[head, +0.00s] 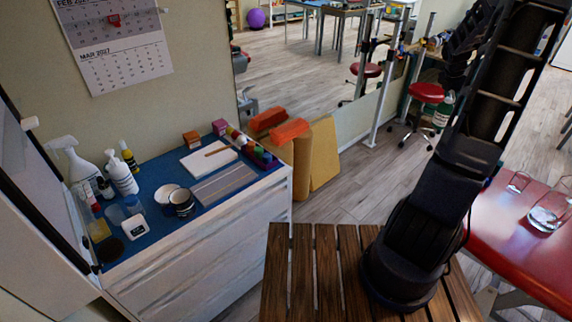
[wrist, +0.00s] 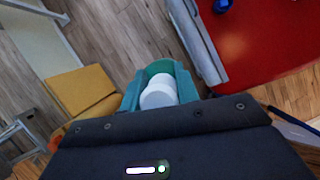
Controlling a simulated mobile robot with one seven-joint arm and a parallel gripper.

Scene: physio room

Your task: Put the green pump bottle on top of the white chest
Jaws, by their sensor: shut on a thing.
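The white chest (head: 205,262) stands at the lower left in the head view, with a blue top crowded with things. The green pump bottle (wrist: 158,93) is in the wrist view, teal-green around a white top, just beyond the dark body of my gripper (wrist: 160,112). In the head view, a green bottle (head: 441,112) with a pale part shows beside my arm and appears to be the held one. My arm hides the gripper there.
On the chest are spray bottles (head: 121,175), a mug (head: 182,203), a white box (head: 209,159) and small coloured bottles. Bare blue patches lie between them. A slatted wooden surface (head: 300,275) is in front, a red table (head: 520,235) at right, yellow blocks (head: 323,150) beyond the chest.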

